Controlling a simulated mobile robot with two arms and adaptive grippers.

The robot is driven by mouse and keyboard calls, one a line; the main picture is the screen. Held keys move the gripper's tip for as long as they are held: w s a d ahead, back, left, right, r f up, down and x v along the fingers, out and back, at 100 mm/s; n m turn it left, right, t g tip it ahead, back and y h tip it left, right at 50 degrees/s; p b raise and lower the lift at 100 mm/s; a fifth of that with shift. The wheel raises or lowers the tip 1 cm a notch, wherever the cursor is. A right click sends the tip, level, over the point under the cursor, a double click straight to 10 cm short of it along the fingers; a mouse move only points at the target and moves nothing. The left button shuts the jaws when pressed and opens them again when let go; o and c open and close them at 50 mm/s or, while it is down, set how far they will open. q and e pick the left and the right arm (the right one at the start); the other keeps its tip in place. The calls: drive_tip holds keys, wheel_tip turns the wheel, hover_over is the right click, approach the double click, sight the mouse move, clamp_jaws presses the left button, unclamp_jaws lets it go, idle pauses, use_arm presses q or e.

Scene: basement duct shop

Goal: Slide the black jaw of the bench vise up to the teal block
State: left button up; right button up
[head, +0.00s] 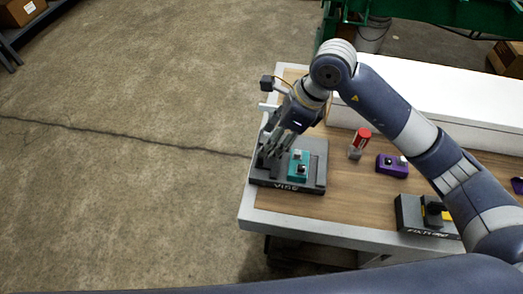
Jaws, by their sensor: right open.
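The bench vise (314,177) is a dark base with white lettering on its front, near the left corner of the workbench. The teal block (299,167) sits on the vise base, with small dark and light parts on top. My right gripper (269,157) points down over the left part of the vise, left of the teal block. Its fingers are open. The black jaw is mostly hidden behind or between the fingers, and I cannot tell whether they touch it. My left gripper is out of view.
The wooden workbench (345,207) has a pale rim. Right of the vise are a red can-like piece (362,137) on a grey holder, a purple block (392,165) and a dark fixture (413,215) with a yellow part. A long white box (440,97) lies behind. Open floor lies left.

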sight(268, 159)
drive_tip(key=p+x, duration=0.1)
drive_tip(key=x, duration=0.6)
drive_tip(key=shift+a+f, duration=0.2)
drive_tip(key=shift+f, duration=0.05)
clamp_jaws()
drive_tip(key=shift+d, duration=0.1)
